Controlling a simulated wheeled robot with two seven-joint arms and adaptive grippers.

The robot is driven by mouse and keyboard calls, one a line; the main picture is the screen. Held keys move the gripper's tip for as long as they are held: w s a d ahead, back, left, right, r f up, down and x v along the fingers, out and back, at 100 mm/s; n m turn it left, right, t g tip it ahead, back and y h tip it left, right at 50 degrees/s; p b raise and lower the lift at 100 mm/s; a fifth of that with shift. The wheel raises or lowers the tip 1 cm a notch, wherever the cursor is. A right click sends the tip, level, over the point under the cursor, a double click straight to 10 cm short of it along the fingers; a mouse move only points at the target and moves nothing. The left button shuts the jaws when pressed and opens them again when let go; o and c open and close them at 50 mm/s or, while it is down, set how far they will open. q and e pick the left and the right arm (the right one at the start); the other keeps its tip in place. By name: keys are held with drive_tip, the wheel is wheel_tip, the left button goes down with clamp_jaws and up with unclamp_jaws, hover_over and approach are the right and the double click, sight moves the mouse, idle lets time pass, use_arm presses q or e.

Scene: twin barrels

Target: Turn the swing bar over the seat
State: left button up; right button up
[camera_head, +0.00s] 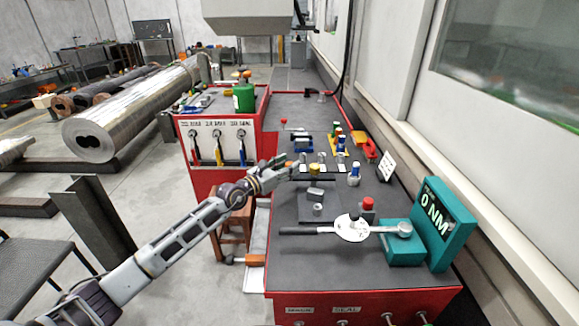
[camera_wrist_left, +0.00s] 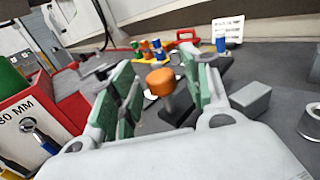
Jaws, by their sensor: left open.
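My left gripper (camera_head: 284,168) reaches in from the left over the near side of the red bench. It is open. In the left wrist view its green-padded fingers (camera_wrist_left: 160,65) stand apart, with an orange-yellow knob (camera_wrist_left: 160,82) on a grey post showing between them. A gap shows on both sides of the knob. The knob (camera_head: 314,169) also shows in the head view just right of the fingertips, at a thin dark strip (camera_head: 335,169) that may be the swing bar. I cannot tell which part is the seat; the fingers partly hide this area. My right gripper is not in view.
Silver blocks (camera_head: 315,193) stand on a dark plate nearer me. A round-dial wrench (camera_head: 351,227) and a teal 0 NM gauge (camera_head: 433,222) fill the front. A red cabinet (camera_head: 216,164) with a green can (camera_head: 243,97) stands left.

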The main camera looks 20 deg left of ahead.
use_arm(q)
drive_tip(key=shift+w+d, duration=0.3)
drive_tip(key=shift+w, duration=0.2)
clamp_jaws()
